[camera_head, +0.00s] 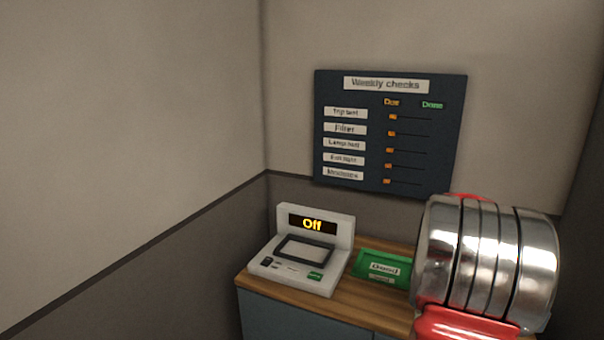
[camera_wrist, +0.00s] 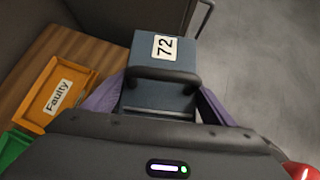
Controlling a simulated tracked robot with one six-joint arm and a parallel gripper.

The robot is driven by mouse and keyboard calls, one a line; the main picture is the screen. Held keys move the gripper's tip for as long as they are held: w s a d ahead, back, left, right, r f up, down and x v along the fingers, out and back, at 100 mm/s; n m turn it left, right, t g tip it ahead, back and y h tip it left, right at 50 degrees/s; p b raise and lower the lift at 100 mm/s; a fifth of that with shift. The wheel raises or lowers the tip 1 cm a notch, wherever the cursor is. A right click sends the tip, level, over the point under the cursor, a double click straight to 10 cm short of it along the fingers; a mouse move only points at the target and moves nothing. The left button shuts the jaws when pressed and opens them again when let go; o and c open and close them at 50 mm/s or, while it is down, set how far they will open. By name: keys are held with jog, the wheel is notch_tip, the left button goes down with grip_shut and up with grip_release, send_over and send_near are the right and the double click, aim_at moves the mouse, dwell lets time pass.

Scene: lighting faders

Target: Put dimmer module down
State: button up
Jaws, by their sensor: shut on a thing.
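The dimmer module (camera_wrist: 150,57) is a blue-grey box with a dark handle and a white label reading "72". It shows in the upper middle of the wrist view. My gripper (camera_wrist: 160,98) is shut on it, with a purple finger at each side. The module is over or beside the floor, past the edge of the wooden top; its height is hard to tell. The head view does not show the module or the gripper; my arm covers the right of that view.
An orange tray labelled "Faulty" (camera_wrist: 46,118) lies on the wooden counter (camera_head: 343,302). A green tray labelled "Good" (camera_head: 366,257) is beside a grey tester (camera_head: 292,287) whose display reads "Off". A "Weekly checks" board (camera_head: 340,178) hangs behind; its sliders sit near "Due".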

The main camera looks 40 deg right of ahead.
jog(key=w+n+t, duration=0.1)
jog(key=w, duration=0.1)
jog(key=w+d+n+h, duration=0.1)
jog(key=w, duration=0.1)
jog(key=w+d+f+n+t, duration=0.1)
jog(key=w+n, duration=0.1)
jog(key=shift+w+t+h, duration=0.3)
jog(key=shift+w+h, duration=0.1)
jog(key=w+a+f+n+t, duration=0.2)
jog(key=w+a+n+t, duration=0.35)
jog(key=w, duration=0.95)
jog(key=w+a+f+n+t, duration=0.1)
jog(key=w+a+n+t, duration=0.2)
jog(key=w+a+n, duration=0.8)
jog(key=w+a+f+n+t+y, duration=0.2)
jog(key=w+a+t+y, duration=0.2)
jog(key=w+a, duration=1.3)
jog(key=w+a+f+n+y, duration=0.1)
jog(key=a+n+y, duration=0.3)
jog(key=a, duration=2.3)
jog(key=shift+w+f, duration=0.25)
jog(key=shift+w, duration=0.2)
jog(key=shift+a+n, duration=0.1)
jog(key=shift+n, duration=0.15)
